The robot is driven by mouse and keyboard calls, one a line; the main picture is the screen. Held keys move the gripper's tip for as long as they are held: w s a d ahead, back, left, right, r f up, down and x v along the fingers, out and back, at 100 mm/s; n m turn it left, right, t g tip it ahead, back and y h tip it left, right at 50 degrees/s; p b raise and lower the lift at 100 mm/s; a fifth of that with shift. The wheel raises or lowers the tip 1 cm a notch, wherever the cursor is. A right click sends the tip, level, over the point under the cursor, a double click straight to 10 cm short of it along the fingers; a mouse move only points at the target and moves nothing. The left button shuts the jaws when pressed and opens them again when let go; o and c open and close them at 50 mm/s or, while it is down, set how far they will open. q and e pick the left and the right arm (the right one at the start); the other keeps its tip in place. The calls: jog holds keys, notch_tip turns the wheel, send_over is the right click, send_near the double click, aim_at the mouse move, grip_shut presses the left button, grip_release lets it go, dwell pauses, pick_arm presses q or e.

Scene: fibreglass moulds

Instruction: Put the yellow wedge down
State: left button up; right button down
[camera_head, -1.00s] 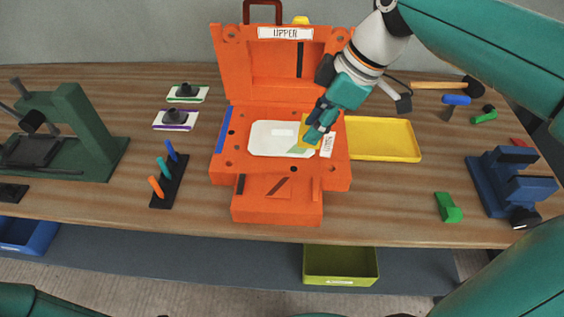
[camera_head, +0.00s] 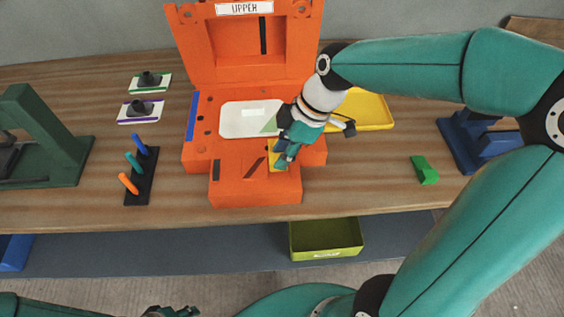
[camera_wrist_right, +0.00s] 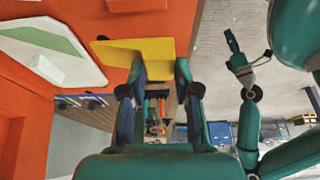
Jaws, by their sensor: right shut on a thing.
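The yellow wedge (camera_head: 274,159) is in my right gripper (camera_head: 284,158), over the front right part of the open orange mould (camera_head: 228,187). In the right wrist view the wedge (camera_wrist_right: 140,50) is a flat yellow piece between the two fingertips, with the orange surface just beyond it. I cannot tell whether it touches the mould. The fingers hide part of the wedge in the head view. My left gripper (camera_head: 172,312) barely shows at the bottom edge; its jaws are unclear.
A white plate (camera_head: 240,122) lies in the mould, whose lid stands open behind. A yellow tray (camera_head: 372,112) is at its right. A peg rack (camera_head: 143,178) stands left, a green block (camera_head: 424,170) right. A green bin (camera_head: 326,238) sits below the table's front edge.

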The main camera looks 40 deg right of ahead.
notch_tip(320, 180, down, 4)
jog(key=shift+f, duration=0.1)
jog(key=c, duration=0.8)
grip_release()
jog(key=shift+c, duration=0.2)
jog(key=v, duration=1.2)
